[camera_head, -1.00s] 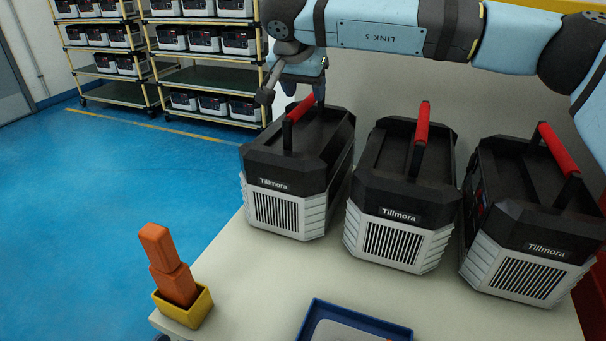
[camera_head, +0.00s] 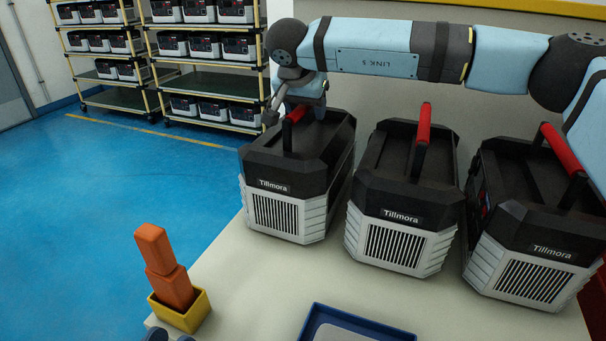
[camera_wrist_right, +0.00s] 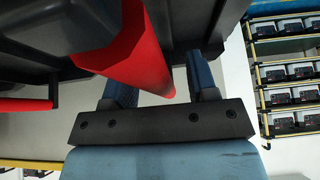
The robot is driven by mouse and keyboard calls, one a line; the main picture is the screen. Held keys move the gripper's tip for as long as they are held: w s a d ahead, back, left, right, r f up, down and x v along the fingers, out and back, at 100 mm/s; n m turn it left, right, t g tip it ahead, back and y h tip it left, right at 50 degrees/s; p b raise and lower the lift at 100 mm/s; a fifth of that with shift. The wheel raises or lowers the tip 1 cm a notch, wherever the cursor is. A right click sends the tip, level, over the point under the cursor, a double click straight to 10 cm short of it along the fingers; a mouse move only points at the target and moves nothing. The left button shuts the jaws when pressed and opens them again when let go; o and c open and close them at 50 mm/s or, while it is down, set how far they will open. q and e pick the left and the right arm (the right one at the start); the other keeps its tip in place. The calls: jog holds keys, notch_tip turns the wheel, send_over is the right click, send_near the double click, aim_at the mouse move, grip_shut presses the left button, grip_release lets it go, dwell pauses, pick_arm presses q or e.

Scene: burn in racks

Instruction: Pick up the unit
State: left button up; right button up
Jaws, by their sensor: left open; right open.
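Three black-and-grey Tillmora units with red top handles stand in a row on the table: a left unit (camera_head: 285,185), a middle unit (camera_head: 400,215) and a right unit (camera_head: 535,250). My right arm reaches across behind them. My right gripper (camera_head: 303,108) is open at the rear of the left unit's red handle (camera_head: 295,114). In the right wrist view, the red handle (camera_wrist_right: 130,55) reaches into the gap between the open blue fingers (camera_wrist_right: 160,85); contact cannot be told. Only small dark tips of my left gripper (camera_head: 168,335) show at the bottom edge, near the orange stack.
A blue-rimmed tray (camera_head: 330,312) lies at the front. Racks of similar units (camera_head: 205,85) stand at the back left. The blue floor between is clear.

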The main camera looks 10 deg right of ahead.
jog(key=shift+f, duration=0.1)
grip_shut()
dwell(0.3)
dwell(1.1)
jog(key=shift+r, duration=0.2)
